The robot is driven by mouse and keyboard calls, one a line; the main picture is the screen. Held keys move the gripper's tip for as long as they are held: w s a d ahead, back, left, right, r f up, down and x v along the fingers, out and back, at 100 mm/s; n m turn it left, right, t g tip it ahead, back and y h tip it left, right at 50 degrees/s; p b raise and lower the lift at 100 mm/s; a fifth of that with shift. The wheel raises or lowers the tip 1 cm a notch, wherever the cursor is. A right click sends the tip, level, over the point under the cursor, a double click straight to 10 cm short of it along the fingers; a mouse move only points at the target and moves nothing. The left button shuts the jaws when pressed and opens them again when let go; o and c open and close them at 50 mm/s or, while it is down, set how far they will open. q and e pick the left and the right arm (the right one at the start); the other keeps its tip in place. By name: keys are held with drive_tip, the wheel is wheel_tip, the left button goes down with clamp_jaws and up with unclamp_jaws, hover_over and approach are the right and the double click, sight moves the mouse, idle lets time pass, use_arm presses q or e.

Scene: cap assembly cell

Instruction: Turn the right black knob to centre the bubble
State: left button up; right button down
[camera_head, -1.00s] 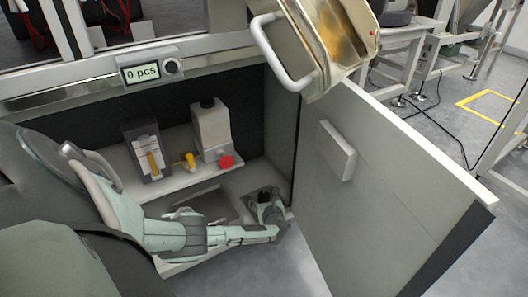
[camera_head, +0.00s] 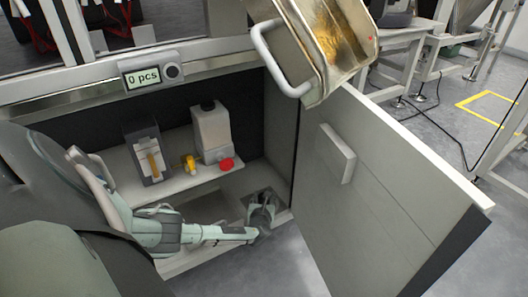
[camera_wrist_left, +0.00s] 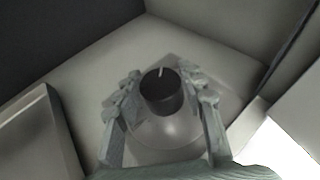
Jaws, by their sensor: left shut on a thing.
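The black knob (camera_wrist_left: 161,92) is a short dark cylinder with a light pointer line on its top. It stands in the middle of the left wrist view, on a pale round base (camera_wrist_left: 180,130). My left gripper (camera_wrist_left: 160,100) has a finger on either side of the knob and is shut on it. In the head view my left gripper (camera_head: 262,212) points down into the low front right corner of the cabinet, and the knob is hidden there. No bubble or level is clearly visible. My right gripper is not in view.
An open cabinet door (camera_head: 390,190) stands right of my left gripper. On the cabinet shelf (camera_head: 120,163) are a white bottle (camera_head: 211,130), a yellow valve (camera_head: 189,162), a red knob (camera_head: 227,164) and a dark holder (camera_head: 135,145). A metal bin (camera_head: 315,85) is above.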

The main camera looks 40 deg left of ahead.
use_arm(q)
drive_tip(key=o, duration=1.2)
drive_tip(key=shift+c, duration=0.2)
drive_tip(key=v, duration=1.2)
drive_tip(key=shift+d, duration=0.1)
